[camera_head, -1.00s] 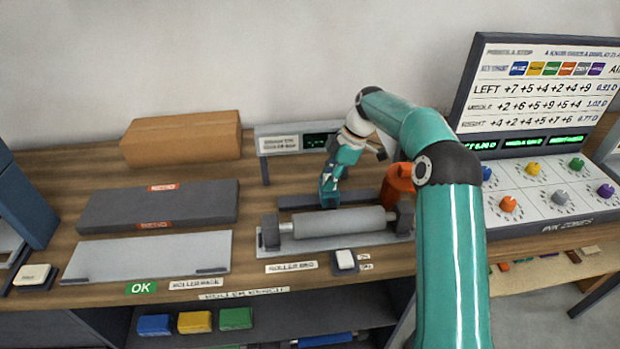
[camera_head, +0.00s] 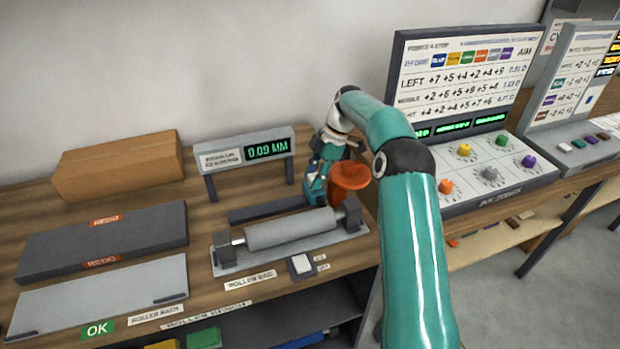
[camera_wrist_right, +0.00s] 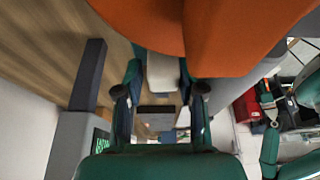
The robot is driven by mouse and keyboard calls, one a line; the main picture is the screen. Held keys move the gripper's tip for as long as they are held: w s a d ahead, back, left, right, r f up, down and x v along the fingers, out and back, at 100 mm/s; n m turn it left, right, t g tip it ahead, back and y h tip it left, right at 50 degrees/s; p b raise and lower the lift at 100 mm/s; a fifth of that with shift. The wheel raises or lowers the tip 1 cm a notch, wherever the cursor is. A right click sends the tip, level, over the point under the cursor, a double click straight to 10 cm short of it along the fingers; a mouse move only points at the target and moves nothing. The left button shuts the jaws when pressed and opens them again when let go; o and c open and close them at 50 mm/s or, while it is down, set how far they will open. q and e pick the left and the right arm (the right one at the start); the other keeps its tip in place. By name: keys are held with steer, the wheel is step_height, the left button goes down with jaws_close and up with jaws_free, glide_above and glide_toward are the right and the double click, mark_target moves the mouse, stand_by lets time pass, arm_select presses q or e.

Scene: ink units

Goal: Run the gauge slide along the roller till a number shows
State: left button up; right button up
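The roller (camera_head: 290,229) is a light grey cylinder lying between dark end brackets on its bed. A dark rail (camera_head: 265,208) runs behind it. The readout (camera_head: 268,148) behind shows 0.09 MM in green. My right gripper (camera_head: 314,192) is low behind the roller, near its right end. In the wrist view its fingers (camera_wrist_right: 160,80) stand either side of a pale block (camera_wrist_right: 162,72), which seems to be the gauge slide; the fingers hide most of it in the head view. My left gripper is not in view.
An orange rounded piece (camera_head: 348,178) stands close to the right of my gripper, over the right bracket. Grey plates (camera_head: 100,295) lie left. The knob console (camera_head: 490,175) stands right.

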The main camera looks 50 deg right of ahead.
steer(key=shift+o, duration=1.4)
steer(key=shift+d, duration=0.15)
steer(key=v, duration=0.7)
steer(key=shift+s+r, duration=0.1)
steer(key=shift+r, duration=0.05)
